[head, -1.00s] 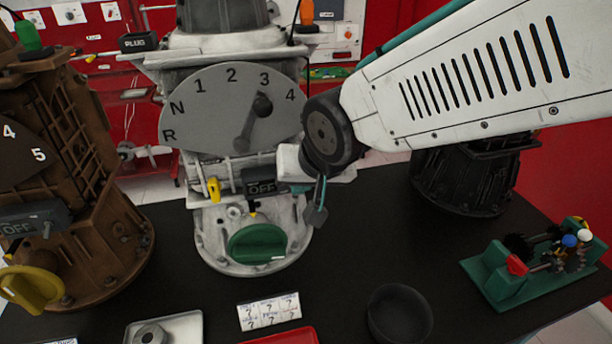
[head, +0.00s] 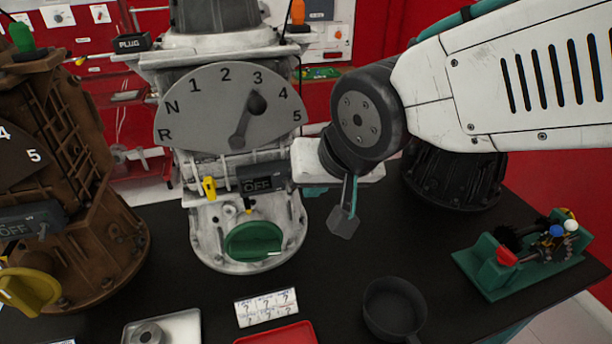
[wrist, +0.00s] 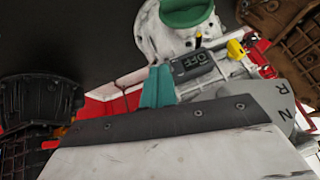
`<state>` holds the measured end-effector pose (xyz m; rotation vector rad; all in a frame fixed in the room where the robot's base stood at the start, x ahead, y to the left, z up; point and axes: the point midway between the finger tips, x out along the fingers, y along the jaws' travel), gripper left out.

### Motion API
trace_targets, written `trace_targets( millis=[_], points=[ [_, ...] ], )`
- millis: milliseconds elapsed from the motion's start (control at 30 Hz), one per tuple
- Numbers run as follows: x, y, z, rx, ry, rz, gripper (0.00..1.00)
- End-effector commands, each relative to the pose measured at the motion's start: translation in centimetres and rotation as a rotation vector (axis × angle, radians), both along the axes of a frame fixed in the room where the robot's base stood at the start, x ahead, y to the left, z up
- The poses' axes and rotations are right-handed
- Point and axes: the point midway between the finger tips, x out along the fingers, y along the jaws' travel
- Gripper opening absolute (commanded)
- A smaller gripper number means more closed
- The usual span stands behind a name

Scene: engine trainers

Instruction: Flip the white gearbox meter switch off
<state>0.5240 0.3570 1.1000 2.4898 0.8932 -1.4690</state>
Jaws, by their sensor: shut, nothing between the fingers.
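The white gearbox (head: 250,225) stands upright on the dark table, with a grey dial above and a green knob below. Its meter switch (head: 258,183) is a dark box whose face reads OFF; it also shows in the wrist view (wrist: 190,65). A small dark, yellow-tipped piece sits just below the box. I cannot clearly tell the lever's position. My gripper (head: 314,190) is to the right of the box, apart from it in the head view and partly hidden behind my wrist. In the wrist view its teal fingers (wrist: 157,87) are together and empty, beside the box.
A brown gearbox (head: 85,200) with its own OFF box stands at left. A black housing (head: 455,180) stands behind my arm. A dark pan (head: 394,308), a red tray (head: 278,336), a label card (head: 266,307) and a green geared model (head: 525,262) are in front and right.

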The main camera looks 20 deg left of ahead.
Motion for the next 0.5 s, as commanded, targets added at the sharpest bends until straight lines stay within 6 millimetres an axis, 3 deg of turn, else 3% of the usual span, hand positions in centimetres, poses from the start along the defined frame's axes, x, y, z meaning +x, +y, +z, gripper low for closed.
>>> trace_targets(
  millis=[200,500],
  points=[
    [-1.20,-0.96,0.84,0.000,0.001,0.007,0.00],
    [-1.40,-0.88,0.89,-0.001,0.001,0.011,0.00]
  ],
)
